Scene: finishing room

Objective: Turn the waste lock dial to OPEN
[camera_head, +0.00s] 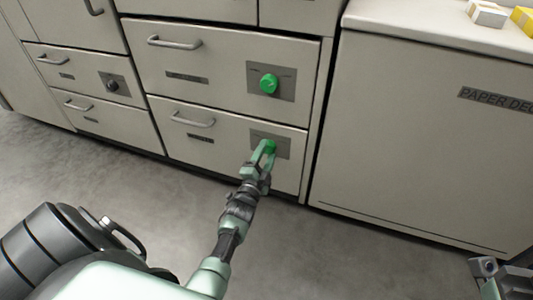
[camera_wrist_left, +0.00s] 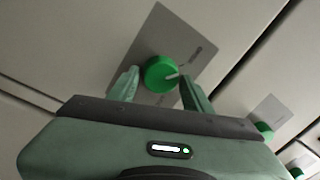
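A green dial (camera_head: 269,146) sits on a grey plate on the lower drawer front of the middle cabinet. In the left wrist view the dial (camera_wrist_left: 160,73) has a pale pointer mark toward its right side; the lettering on its plate is too small to read. My left gripper (camera_head: 264,158) is at this dial. In the left wrist view its fingers (camera_wrist_left: 160,85) stand apart, one on each side of the dial, with a small gap seeming to show. My right gripper (camera_head: 490,268) shows only partly at the lower right edge, away from the drawers.
Another green dial (camera_head: 268,83) is on the drawer above. A dark dial (camera_head: 112,86) is on the left cabinet. Bar handles (camera_head: 194,120) stick out from the drawers. A counter unit (camera_head: 420,130) stands at right. The grey floor in front is clear.

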